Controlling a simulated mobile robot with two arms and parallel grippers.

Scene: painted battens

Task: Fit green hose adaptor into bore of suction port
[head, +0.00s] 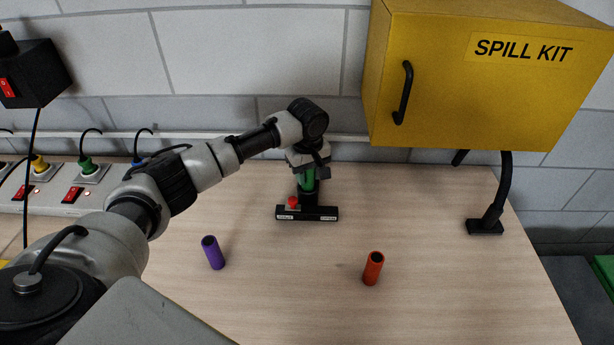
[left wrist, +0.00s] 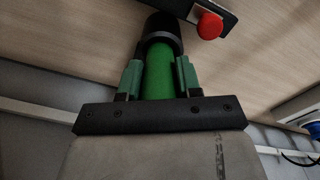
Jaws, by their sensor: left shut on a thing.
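The green hose adaptor (head: 307,179) is upright in my left gripper (head: 308,174), above the black base at the back middle of the table. In the left wrist view the green adaptor (left wrist: 159,72) lies between the two fingers of my left gripper (left wrist: 159,76). Its far end meets the black suction port (left wrist: 161,28), which also shows in the head view (head: 308,197). The end appears to be at or in the port's mouth; how deep it sits I cannot tell. The port stands on a black base (head: 322,213) with a red button (head: 293,202). My right gripper is not in view.
A purple tube (head: 213,252) and an orange tube (head: 373,268) stand on the table (head: 290,300). A yellow spill kit cabinet (head: 470,100) overhangs the back right, with a black stand (head: 487,224) below. A socket strip (head: 60,195) is at left. The front middle is clear.

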